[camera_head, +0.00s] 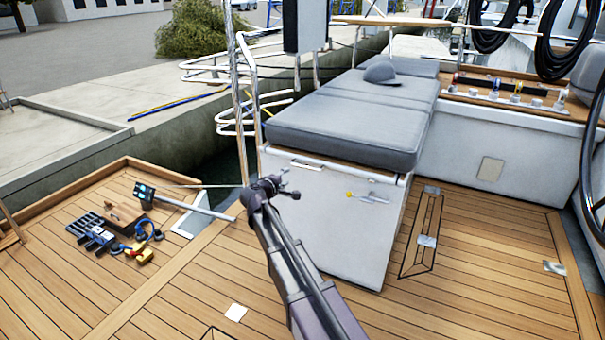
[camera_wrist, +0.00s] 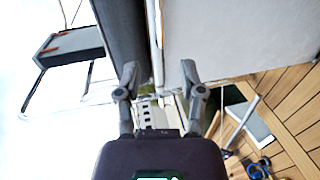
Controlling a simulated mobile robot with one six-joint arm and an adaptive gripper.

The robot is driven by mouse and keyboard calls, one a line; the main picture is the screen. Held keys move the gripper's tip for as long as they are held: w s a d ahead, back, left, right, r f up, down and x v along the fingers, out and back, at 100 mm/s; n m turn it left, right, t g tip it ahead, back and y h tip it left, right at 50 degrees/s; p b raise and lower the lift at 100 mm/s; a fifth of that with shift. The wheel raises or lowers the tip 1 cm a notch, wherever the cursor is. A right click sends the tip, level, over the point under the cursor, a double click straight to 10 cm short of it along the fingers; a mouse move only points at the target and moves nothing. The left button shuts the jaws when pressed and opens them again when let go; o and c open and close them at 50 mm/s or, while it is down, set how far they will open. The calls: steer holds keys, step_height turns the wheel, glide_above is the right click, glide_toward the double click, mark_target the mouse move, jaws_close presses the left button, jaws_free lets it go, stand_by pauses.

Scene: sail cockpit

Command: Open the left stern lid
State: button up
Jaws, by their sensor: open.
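A white locker bench (camera_head: 335,225) with a grey cushioned top (camera_head: 340,130) stands in the middle of the head view. The top lies flat and looks shut; I take it as the left stern lid, though nothing labels it. A small metal handle (camera_head: 307,165) sits on the front just under the cushion. My gripper (camera_head: 281,188) is in front of the bench's left front corner, open and empty. In the wrist view its two fingers (camera_wrist: 159,70) are spread across the seam between the grey cushion (camera_wrist: 120,30) and the white panel (camera_wrist: 235,40). Contact cannot be told.
A metal rail post (camera_head: 240,100) rises close behind my gripper. A grey cap (camera_head: 381,73) lies on the cushions. The wooden deck (camera_head: 470,265) right of the bench is mostly clear.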

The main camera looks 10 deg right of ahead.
mark_target(302, 166)
stand_by(0.4)
steer(key=b+x, duration=0.2)
steer(key=x, duration=1.1)
steer(key=shift+w+d+b, duration=0.2)
steer(key=shift+w+b, duration=0.15)
steer(key=shift+b, duration=0.05)
jaws_close()
steer(key=shift+a, duration=0.15)
